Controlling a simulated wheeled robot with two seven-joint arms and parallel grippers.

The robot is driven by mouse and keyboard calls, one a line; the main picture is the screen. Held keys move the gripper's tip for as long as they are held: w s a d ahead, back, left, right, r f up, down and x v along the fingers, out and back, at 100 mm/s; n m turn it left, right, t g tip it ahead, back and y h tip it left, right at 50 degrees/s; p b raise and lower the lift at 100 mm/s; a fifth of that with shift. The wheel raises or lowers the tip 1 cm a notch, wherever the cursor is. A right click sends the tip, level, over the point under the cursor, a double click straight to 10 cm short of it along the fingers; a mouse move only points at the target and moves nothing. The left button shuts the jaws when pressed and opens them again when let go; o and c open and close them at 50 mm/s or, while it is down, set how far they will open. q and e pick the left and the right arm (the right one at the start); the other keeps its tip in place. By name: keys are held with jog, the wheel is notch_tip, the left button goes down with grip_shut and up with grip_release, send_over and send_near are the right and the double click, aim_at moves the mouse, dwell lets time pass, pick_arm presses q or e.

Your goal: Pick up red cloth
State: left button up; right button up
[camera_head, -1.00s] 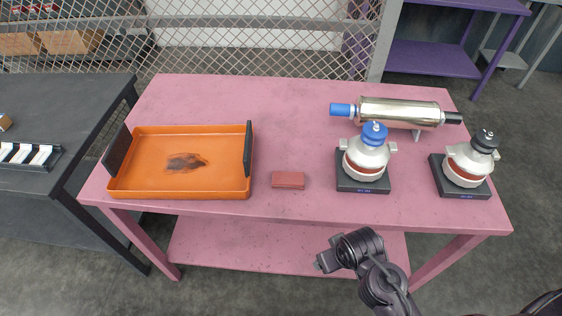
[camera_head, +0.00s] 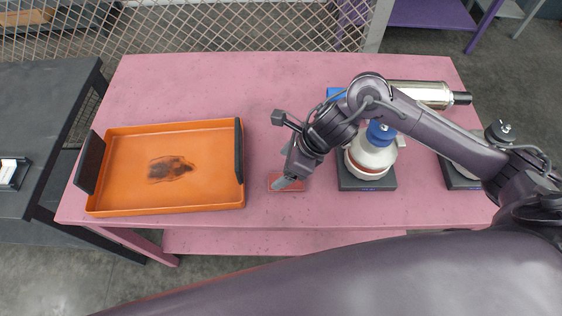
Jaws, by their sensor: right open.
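The red cloth (camera_head: 289,187) is a small flat folded block on the pink table (camera_head: 215,85), right of the orange tray. My right gripper (camera_head: 286,176) is over it, pointing down, with its fingertips at or just above the cloth. The gripper hides part of the cloth, and I cannot tell whether they touch. The gripper is open and holds nothing. My left gripper is not in view.
The orange tray (camera_head: 215,146) with a dark stain and black handles stands at the left. A silver and blue canister (camera_head: 371,152) on a black base is close right of the gripper. A metal cylinder (camera_head: 425,93) and another canister (camera_head: 499,133) are farther right, partly hidden.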

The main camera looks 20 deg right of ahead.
aim_at(297, 187)
jog(key=shift+d+n+g+h, duration=0.3)
jog(key=shift+d+n, duration=0.6)
jog(key=shift+d, duration=0.3)
jog(key=shift+s+d+n, duration=0.15)
jog(key=shift+d+n, duration=0.15)
jog(key=shift+d, duration=0.05)
jog(key=shift+s+f, duration=0.1)
jog(key=shift+f, duration=0.1)
jog(key=x, duration=0.1)
jog(key=p+x, duration=0.1)
jog(key=shift+a+f+p, duration=0.25)
jog(key=shift+a+p, duration=0.05)
jog(key=shift+a, duration=0.05)
jog(key=x, duration=0.1)
jog(key=p+x, duration=0.1)
jog(key=x, duration=0.1)
jog(key=shift+a+f, duration=0.35)
jog(key=shift+f, duration=0.3)
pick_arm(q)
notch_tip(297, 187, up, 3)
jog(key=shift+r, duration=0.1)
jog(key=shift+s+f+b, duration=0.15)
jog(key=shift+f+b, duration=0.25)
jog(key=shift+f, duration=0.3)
pick_arm(e)
jog(key=shift+f, duration=0.25)
